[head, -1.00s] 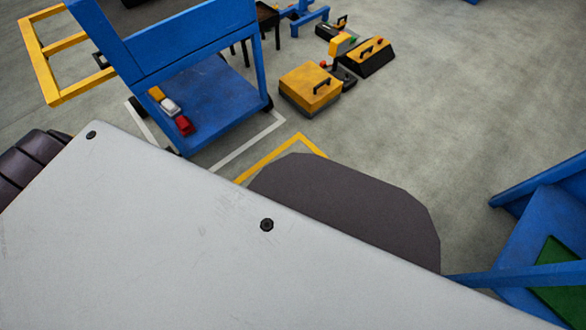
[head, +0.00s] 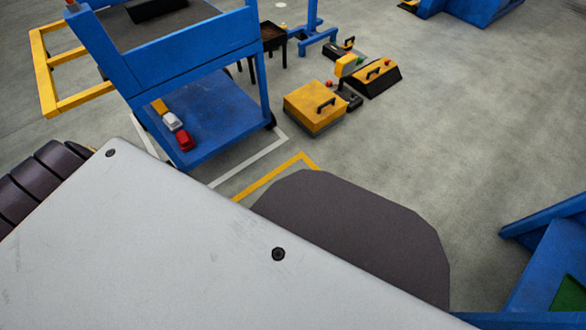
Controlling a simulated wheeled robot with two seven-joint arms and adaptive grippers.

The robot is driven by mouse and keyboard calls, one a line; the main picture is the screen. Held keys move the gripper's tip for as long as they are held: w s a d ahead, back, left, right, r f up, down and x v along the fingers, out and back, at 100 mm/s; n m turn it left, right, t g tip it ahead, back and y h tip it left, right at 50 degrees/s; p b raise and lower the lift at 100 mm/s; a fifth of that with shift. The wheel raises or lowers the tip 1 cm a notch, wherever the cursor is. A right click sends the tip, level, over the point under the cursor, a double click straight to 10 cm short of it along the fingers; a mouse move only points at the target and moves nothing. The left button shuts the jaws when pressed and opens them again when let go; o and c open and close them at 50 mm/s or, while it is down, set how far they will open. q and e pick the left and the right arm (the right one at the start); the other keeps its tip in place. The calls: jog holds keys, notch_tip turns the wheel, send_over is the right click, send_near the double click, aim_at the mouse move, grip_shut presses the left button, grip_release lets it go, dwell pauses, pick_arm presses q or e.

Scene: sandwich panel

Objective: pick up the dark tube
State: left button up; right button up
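I cannot make out a dark tube for certain in the head view. A black object (head: 155,9) lies on the dark upper tray of the blue cart at the top left. It is cut off by the picture's top edge, and I cannot tell its full shape. Neither of my grippers shows in the head view.
The blue cart (head: 185,50) has red, white and yellow items on its lower shelf. Yellow boxes (head: 314,106) and black-and-yellow units stand on the floor right of it. A blue structure (head: 545,250) is at the right edge. Grey floor (head: 470,130) is open between them.

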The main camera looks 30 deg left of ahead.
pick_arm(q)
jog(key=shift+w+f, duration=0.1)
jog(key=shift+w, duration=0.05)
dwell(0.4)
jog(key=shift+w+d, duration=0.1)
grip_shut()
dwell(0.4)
